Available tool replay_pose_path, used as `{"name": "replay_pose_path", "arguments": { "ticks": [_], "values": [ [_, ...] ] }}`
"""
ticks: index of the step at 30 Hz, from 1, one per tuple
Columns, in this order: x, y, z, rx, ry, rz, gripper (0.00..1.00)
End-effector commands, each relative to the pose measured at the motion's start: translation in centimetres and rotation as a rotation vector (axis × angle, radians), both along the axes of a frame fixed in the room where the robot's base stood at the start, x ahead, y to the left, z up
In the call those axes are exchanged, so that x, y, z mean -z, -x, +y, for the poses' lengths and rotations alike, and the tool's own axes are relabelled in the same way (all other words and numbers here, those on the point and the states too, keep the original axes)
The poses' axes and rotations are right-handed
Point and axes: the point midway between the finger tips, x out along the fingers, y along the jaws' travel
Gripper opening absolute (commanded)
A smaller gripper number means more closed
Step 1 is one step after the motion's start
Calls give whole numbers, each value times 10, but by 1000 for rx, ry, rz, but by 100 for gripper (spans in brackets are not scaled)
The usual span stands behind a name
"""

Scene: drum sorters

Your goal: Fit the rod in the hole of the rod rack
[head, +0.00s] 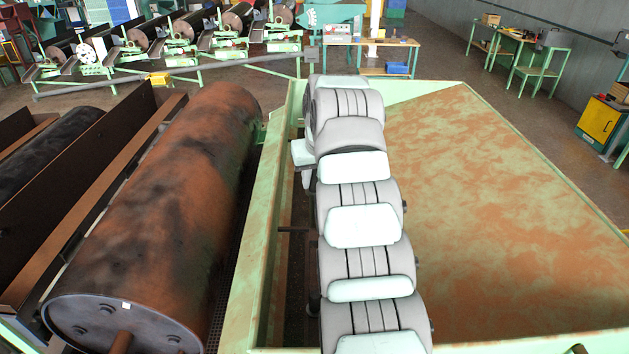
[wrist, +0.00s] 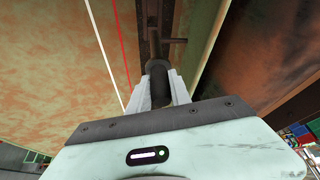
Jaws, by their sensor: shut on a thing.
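In the wrist view, my gripper (wrist: 160,92) has its two pale fingers closed around the dark, round end of the rod (wrist: 157,72). Beyond it, a narrow brown rusty strip with a bar sticking out to the right (wrist: 176,41) lines up with the rod. I cannot tell whether this is the rod rack or part of the rod. No hole can be made out. In the head view, my white arm hides the gripper and the rod. A thin dark bar (head: 294,229) shows just left of my arm.
A large rusty drum (head: 165,215) lies on the left. A green-edged sloping chute (head: 500,200) with a worn orange surface fills the right. A narrow dark gap runs between the green wall (head: 268,240) and my arm. Benches (head: 385,42) stand farther back.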

Motion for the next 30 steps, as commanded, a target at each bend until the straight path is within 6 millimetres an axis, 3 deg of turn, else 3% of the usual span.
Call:
{"name": "replay_pose_path", "arguments": {
  "ticks": [18,30],
  "values": [
    [3,1,0,-3,1,-2,0],
    [38,1,0,-1,1,1,0]
  ]
}}
